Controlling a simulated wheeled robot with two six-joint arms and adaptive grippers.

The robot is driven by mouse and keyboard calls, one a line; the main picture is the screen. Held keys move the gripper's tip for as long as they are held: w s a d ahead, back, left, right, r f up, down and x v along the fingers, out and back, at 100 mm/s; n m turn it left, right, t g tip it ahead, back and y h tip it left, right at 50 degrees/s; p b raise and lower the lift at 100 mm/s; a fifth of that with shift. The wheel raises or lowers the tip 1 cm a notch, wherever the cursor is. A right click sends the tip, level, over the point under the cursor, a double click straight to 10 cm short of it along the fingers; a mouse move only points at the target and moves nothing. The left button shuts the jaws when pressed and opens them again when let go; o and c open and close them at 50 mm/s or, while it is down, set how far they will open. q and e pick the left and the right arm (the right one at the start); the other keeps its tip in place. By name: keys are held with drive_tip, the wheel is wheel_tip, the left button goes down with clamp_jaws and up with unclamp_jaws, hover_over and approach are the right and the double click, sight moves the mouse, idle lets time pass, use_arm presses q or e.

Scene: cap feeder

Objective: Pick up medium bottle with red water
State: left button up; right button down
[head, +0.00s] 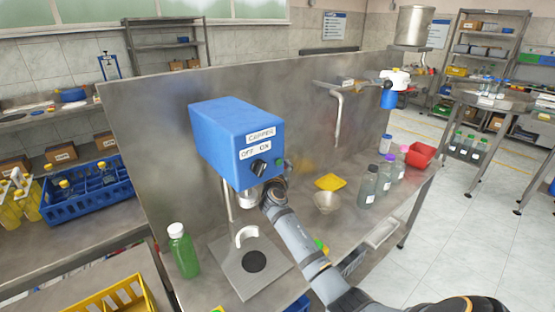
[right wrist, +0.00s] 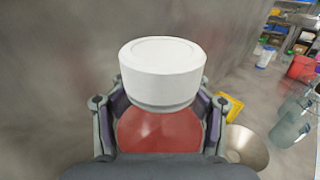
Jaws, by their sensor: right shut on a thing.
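In the right wrist view a bottle with red water (right wrist: 158,130) and a white cap (right wrist: 162,72) stands between the fingers of my right gripper (right wrist: 160,118), which is shut on it. The gripper hides the lower part of the bottle. In the head view my right gripper (head: 272,193) is beside the underside of the blue capper (head: 236,138), and the bottle cannot be made out clearly there. My left gripper is not in view.
A green bottle with a white cap (head: 182,252) stands left of the capper's base plate (head: 228,276). To the right are a metal funnel (head: 325,203), a yellow tray (head: 331,182), grey bottles (head: 368,186) and a red bin (head: 420,155). A steel panel (head: 145,130) rises behind.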

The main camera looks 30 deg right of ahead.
drive_tip(key=s+d+p, duration=0.1)
drive_tip(key=s+p, duration=0.7)
drive_tip(key=s, duration=1.1)
drive_tip(key=shift+d, duration=0.25)
drive_tip(key=shift+f, duration=0.15)
